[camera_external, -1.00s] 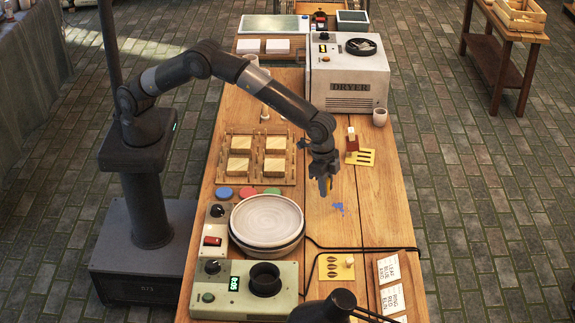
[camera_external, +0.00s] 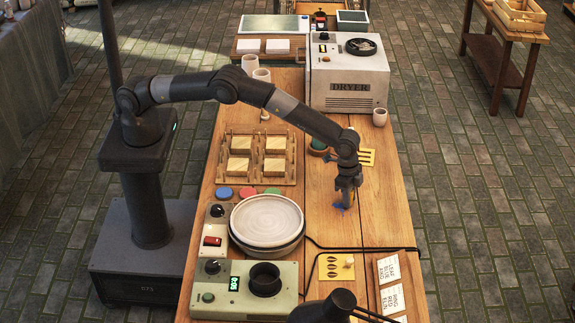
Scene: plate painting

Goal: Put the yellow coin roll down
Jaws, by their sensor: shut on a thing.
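My gripper (camera_external: 347,203) points down over the right half of the wooden table, right of the stacked plates. It is shut on the yellow coin roll, of which only a small yellow-orange sliver (camera_external: 352,201) shows between the fingers. The fingers hide most of the roll. Its lower end is low, near the tabletop, but I cannot tell whether it touches.
The stacked pale plates (camera_external: 267,220) stand to the left, and the yellow leaf stencil (camera_external: 336,267) lies nearer the front. A black cable (camera_external: 375,248) crosses the table. The wood right of my gripper is clear.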

